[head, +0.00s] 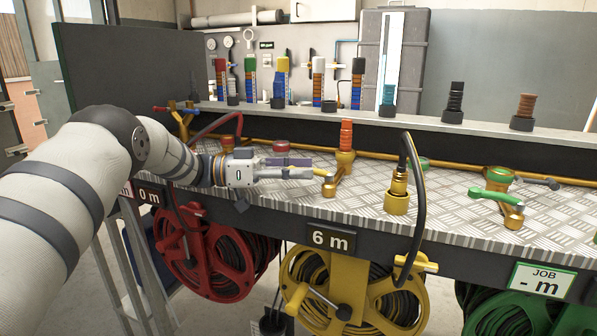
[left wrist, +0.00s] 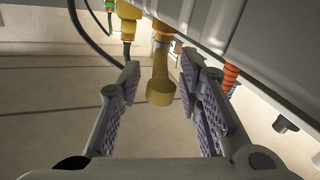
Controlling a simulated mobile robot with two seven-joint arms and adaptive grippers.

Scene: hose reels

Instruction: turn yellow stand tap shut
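The yellow stand tap (head: 344,160) stands on the metal deck, with an orange-red ribbed fitting (head: 346,134) on top. Its yellow lever (head: 329,186) points toward the front of the deck. My left gripper (head: 308,170) reaches in from the left, with its tips close to the lever. In the left wrist view, the lever (left wrist: 160,88) shows between the two spread fingers (left wrist: 160,75), with gaps on both sides. The left gripper is open and holds nothing. My right gripper is in neither view.
A brass fitting with a black hose (head: 397,194) stands right of the tap. A tap with a green lever (head: 495,196) is further right. Red (head: 215,255) and yellow (head: 320,285) hose reels hang below the front edge. A rear shelf (head: 400,120) carries several fittings.

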